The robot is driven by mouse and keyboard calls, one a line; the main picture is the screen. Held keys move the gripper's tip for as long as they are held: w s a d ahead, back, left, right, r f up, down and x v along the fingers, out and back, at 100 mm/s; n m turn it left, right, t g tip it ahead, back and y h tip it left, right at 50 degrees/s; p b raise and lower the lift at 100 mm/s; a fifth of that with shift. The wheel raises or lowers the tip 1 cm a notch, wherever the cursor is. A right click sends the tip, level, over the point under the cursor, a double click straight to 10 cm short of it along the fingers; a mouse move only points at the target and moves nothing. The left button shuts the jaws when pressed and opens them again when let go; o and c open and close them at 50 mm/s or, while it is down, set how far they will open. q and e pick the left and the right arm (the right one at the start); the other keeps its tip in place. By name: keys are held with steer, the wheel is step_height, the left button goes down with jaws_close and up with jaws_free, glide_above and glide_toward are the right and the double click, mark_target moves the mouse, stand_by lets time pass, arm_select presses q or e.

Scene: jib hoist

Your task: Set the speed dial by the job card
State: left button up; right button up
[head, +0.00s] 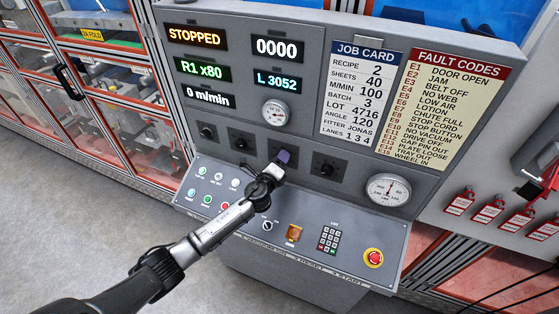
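The job card (361,93) on the upper panel reads recipe 2, sheets 40, M/MIN 100, batch 3. A row of black dials runs below the displays: a first dial (207,131), a second dial (241,143) and a far-right dial (327,169). My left gripper (281,159) is at the third place in this row, its tip against or just in front of the panel. It hides the dial there, and I cannot tell whether its fingers are around it. Dial labels are too small to read. A speed display (209,95) reads 0 m/min. My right gripper is not in view.
Displays above read STOPPED (197,37), 0000, R1 x80 and L 3052. A small gauge (275,112) and a larger gauge (388,190) are on the panel. The sloped desk below carries buttons, a keypad (328,239) and a red emergency stop (373,258). A fault codes card (447,105) is at right.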

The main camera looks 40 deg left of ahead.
arm_select(q)
steer(key=o, duration=0.3)
steer(key=v, duration=1.3)
steer(key=shift+s+b, duration=0.4)
steer(key=shift+b, duration=0.05)
steer(key=shift+d, duration=0.1)
